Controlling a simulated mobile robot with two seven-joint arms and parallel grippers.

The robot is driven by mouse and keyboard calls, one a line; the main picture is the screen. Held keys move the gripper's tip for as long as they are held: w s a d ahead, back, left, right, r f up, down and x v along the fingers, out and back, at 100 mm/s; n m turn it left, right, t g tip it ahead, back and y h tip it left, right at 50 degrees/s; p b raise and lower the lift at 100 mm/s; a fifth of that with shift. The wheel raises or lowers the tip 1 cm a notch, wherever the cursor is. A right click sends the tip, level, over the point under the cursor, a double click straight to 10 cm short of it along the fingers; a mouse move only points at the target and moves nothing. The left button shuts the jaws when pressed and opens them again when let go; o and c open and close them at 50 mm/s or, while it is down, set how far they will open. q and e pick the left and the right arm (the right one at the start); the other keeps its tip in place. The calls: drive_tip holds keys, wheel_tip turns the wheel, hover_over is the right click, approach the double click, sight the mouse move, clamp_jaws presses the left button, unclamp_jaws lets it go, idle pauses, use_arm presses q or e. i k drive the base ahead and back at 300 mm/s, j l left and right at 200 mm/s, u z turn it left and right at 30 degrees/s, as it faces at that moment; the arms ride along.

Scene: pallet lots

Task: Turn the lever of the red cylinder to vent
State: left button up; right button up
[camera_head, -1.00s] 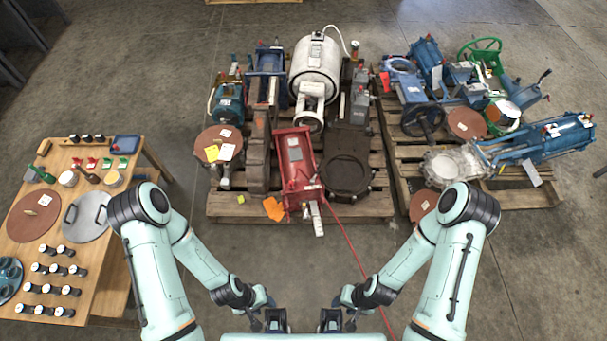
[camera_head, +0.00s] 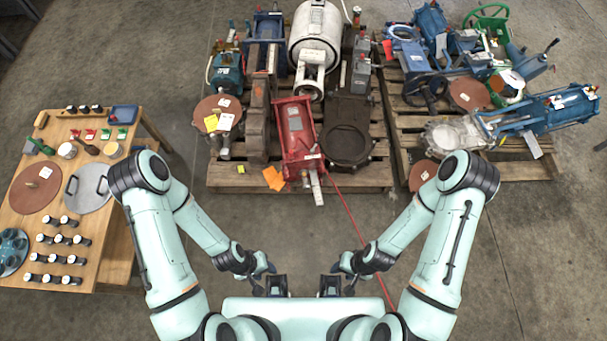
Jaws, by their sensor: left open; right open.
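The red cylinder (camera_head: 296,135) lies on the middle pallet with its near end toward me. A pale lever-like bar (camera_head: 317,187) sticks out at its near end, and an orange tag (camera_head: 273,178) hangs beside it. I cannot tell which setting the lever is at. My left gripper (camera_head: 277,287) and my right gripper (camera_head: 329,287) are open and empty, close together in front of my body. Both are well short of the pallet and touch nothing.
A wooden table (camera_head: 100,270) with caps, discs and small parts stands at the left. The middle pallet (camera_head: 235,178) also bears a white tank (camera_head: 316,35) and other valves. A right pallet (camera_head: 400,150) holds blue cylinders. A red line crosses the clear floor between me and the pallets.

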sight(312, 150)
drive_tip(key=i+j, duration=0.2)
drive_tip(key=i, duration=0.3)
drive_tip(key=i+j, duration=0.15)
drive_tip(key=i, duration=0.35)
drive_tip(key=z, duration=0.05)
